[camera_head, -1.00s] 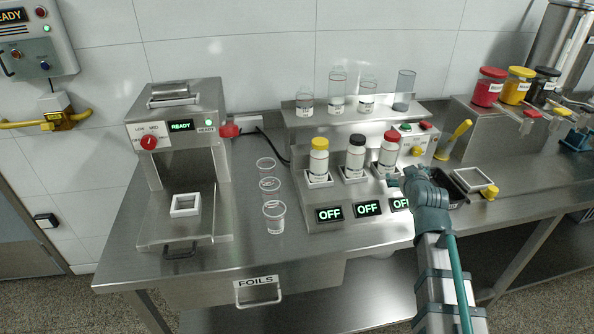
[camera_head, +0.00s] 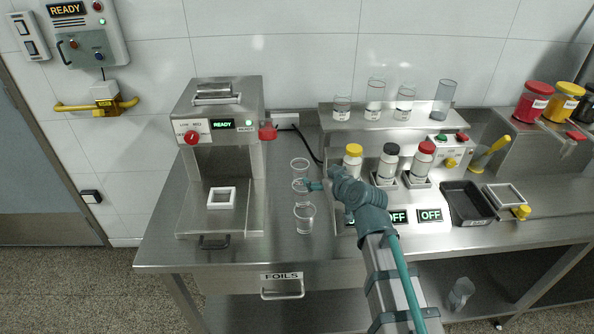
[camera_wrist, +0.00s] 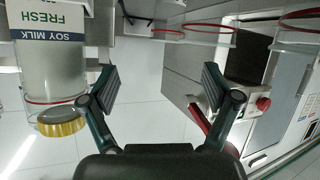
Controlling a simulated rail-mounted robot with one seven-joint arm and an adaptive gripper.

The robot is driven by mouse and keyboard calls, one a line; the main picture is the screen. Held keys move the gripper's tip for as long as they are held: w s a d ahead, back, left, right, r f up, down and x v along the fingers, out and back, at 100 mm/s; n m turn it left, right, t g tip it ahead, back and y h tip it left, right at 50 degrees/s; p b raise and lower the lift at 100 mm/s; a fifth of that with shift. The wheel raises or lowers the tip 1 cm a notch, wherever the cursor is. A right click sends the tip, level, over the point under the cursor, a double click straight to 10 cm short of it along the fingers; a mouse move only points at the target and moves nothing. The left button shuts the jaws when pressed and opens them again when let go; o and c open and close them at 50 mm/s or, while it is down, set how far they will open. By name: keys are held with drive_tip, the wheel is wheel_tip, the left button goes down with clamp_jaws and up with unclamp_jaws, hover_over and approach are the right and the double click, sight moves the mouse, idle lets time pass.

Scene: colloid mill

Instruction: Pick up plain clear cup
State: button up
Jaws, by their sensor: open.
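Three clear cups stand in a row on the steel table in the head view: a rear cup (camera_head: 299,163), a middle cup (camera_head: 298,184) and a front cup (camera_head: 305,220). I cannot tell which one is meant by plain. My gripper (camera_head: 315,186) points left at the middle cup, its tip at or just right of it; contact is unclear. In the wrist view, my gripper (camera_wrist: 160,88) is open with nothing between its fingers. Clear cups with red-looking rims (camera_wrist: 205,35) show beyond the fingertips at the top, partly cut off.
A soy milk bottle (camera_wrist: 50,75) with a yellow cap is close left in the wrist view. In the head view, capped bottles (camera_head: 389,164) stand on a dispenser right of the cups. A sealing machine (camera_head: 222,150) stands left. Labelled cups (camera_head: 375,95) sit on a shelf behind.

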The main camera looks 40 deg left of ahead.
drive_tip(key=a+m, duration=0.1)
drive_tip(key=p, duration=0.2)
approach(296, 163)
drive_tip(key=w, duration=0.2)
drive_tip(key=a, duration=0.1)
drive_tip(key=a+f+p, duration=0.2)
drive_tip(key=a, duration=0.1)
drive_tip(key=shift+w+a, duration=0.15)
drive_tip(key=shift+w, duration=0.15)
drive_tip(key=shift+w+a+f, duration=0.15)
drive_tip(key=shift+a+f, duration=0.2)
drive_tip(key=shift+f, duration=0.05)
drive_tip(key=shift+y, duration=0.3)
drive_tip(key=c, duration=0.8)
